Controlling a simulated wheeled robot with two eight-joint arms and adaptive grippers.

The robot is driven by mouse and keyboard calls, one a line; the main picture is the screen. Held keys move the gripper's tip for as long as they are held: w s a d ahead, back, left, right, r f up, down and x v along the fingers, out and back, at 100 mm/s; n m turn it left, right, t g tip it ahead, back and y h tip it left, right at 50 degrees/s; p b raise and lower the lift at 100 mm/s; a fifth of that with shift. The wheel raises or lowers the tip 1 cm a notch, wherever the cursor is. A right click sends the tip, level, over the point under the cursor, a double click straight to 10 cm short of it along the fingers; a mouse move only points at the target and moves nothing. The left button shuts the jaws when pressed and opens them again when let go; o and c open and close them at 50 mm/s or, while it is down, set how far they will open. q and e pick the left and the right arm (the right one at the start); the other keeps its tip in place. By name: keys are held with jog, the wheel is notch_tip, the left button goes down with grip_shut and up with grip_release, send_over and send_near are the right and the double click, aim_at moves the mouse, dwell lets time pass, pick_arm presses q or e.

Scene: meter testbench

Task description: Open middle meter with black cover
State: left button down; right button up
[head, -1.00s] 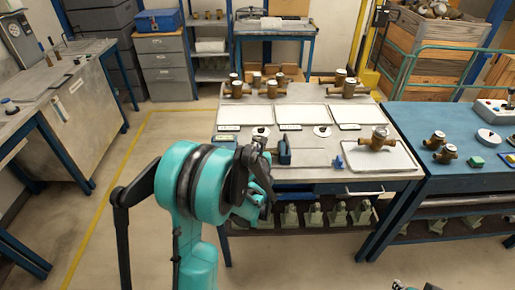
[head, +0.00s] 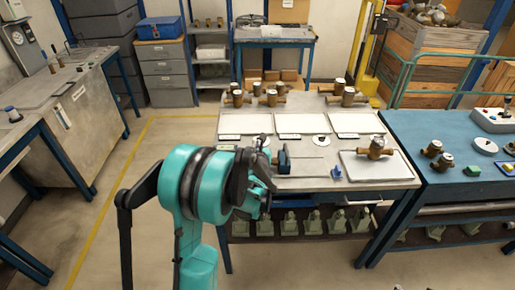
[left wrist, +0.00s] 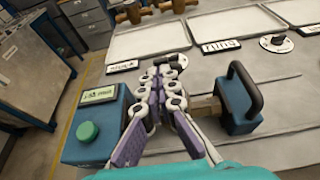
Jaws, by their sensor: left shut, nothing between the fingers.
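Several brass meters with round caps stand on the grey table (head: 300,184) in the head view. They include one at back left (head: 237,98), a group beside it (head: 272,97), one at back right (head: 348,97) and one on the front right tray (head: 375,149). My left gripper (head: 266,172) is over the table's front left. In the left wrist view its fingers (left wrist: 170,66) are together, empty, with a small dark piece (left wrist: 174,57) behind the tips. My right gripper is not in view.
In the wrist view a blue box with a green button (left wrist: 88,131) is left of my fingers and a blue clamp with a black handle (left wrist: 240,100) right. White trays (head: 300,123) lie behind. A blue table (head: 460,132) stands at right.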

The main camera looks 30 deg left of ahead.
pick_arm(q)
jog(key=shift+w+a+r, duration=0.25)
jog(key=shift+w+a, duration=0.2)
jog(key=shift+w, duration=0.3)
jog(key=shift+w+a, duration=0.5)
jog(key=shift+w, duration=0.35)
jog(key=shift+r, duration=0.15)
jog(key=p+v, duration=0.1)
jog(key=v, duration=0.5)
jog(key=shift+r, duration=0.4)
jog(key=shift+s+d, duration=0.1)
jog(key=shift+s, duration=0.05)
